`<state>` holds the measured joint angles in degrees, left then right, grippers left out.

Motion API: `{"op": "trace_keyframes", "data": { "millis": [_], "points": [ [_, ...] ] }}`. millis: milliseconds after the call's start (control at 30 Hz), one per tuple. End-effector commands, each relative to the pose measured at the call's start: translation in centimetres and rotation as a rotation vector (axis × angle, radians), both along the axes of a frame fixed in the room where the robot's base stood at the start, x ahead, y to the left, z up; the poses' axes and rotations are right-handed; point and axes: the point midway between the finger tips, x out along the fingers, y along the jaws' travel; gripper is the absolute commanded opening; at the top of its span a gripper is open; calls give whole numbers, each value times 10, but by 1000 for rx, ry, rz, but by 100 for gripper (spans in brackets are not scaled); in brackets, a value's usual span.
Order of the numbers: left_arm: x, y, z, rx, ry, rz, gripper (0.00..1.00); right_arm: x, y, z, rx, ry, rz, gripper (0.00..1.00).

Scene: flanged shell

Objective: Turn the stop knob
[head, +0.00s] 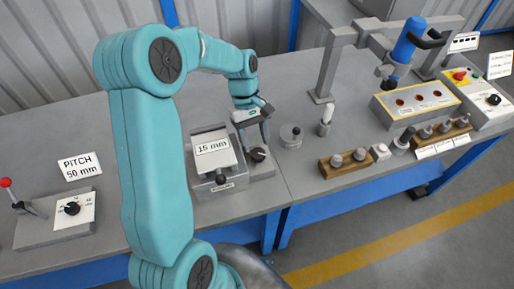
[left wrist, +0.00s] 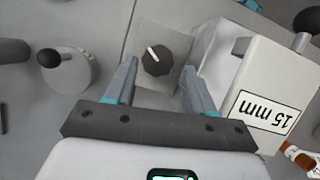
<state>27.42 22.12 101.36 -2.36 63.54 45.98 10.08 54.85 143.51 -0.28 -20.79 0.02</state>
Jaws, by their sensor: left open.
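A black faceted knob with a white pointer line (left wrist: 155,62) sits on a light grey block in the left wrist view. It also shows in the head view (head: 258,155), right of the block with the "15 mm" sign. No label naming it the stop knob is readable. My left gripper (head: 253,136) is above this knob, pointing down, with open jaws. In the left wrist view its two fingers stand on either side of the knob with gaps, apparently not touching it. My right gripper is in neither view.
The "15 mm" block (head: 213,149) stands close beside the knob. A round grey part (head: 291,136) and a white-topped peg (head: 326,120) stand to the right. Another dial (head: 72,208) is at far left, and one (head: 493,99) at far right. Bare table lies behind.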

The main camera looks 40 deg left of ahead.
Motion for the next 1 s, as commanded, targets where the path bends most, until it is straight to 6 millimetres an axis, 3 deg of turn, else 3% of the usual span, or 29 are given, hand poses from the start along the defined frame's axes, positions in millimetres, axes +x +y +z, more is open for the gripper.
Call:
{"op": "trace_keyframes", "data": {
  "millis": [200,567,667,700,1000],
  "points": [
    [-2,-10,-28,0,2,-1,54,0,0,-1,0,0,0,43],
    [-2,-11,-35,1,0,1,54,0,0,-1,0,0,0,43],
    [-2,-11,-35,1,0,1,28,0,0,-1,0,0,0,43],
    [-2,-11,-35,1,-1,1,15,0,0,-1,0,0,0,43],
    [-2,-11,-34,0,1,-20,13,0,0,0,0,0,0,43]
  ]
}}
